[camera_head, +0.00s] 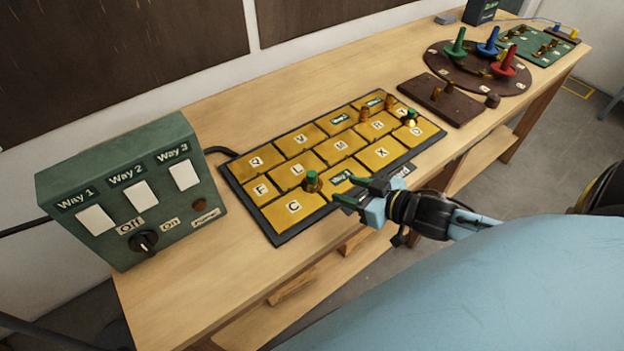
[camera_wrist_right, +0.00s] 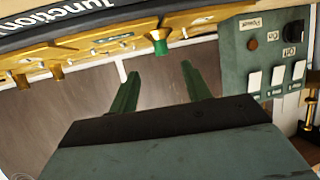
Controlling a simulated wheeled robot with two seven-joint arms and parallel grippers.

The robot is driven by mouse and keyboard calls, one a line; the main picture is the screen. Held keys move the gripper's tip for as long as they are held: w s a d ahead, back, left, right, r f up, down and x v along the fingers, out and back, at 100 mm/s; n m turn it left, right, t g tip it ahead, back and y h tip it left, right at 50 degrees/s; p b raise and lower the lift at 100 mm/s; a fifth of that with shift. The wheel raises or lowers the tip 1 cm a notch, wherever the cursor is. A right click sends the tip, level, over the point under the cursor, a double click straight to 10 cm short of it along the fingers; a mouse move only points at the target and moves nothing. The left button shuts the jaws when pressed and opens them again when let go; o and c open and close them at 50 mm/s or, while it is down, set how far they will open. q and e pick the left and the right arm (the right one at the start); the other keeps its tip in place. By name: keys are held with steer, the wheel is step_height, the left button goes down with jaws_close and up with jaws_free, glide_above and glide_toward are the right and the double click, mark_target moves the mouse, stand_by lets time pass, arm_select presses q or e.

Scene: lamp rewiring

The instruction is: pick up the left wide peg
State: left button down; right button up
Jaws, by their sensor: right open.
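The left peg (camera_head: 312,182), with a dark green top and brass lower part, stands upright on the gold-tiled board (camera_head: 275,236) near the tile marked C. Another green-topped peg (camera_head: 411,118) stands at the board's right end. My right gripper (camera_head: 358,194) is open and empty at the board's front edge, its green fingers pointing left toward the left peg, apart from it. In the right wrist view, which looks upside down, a green-topped peg (camera_wrist_right: 160,43) shows beyond the gap between the fingertips (camera_wrist_right: 158,72). My left gripper is not in view.
Two brass pegs (camera_head: 364,115) (camera_head: 390,102) stand on the board's far side. A green switch box (camera_head: 75,190) is at the left. A brown block (camera_head: 455,105) and a round brown plate (camera_head: 440,63) with coloured pegs are at the right. Bare wood lies in front of the switch box.

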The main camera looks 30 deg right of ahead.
mark_target(316, 178)
steer(key=x, duration=1.2)
steer(key=shift+w+a, duration=0.1)
steer(key=shift+a, duration=0.05)
steer(key=shift+c, duration=0.2)
steer(key=shift+r, duration=0.1)
jaws_close()
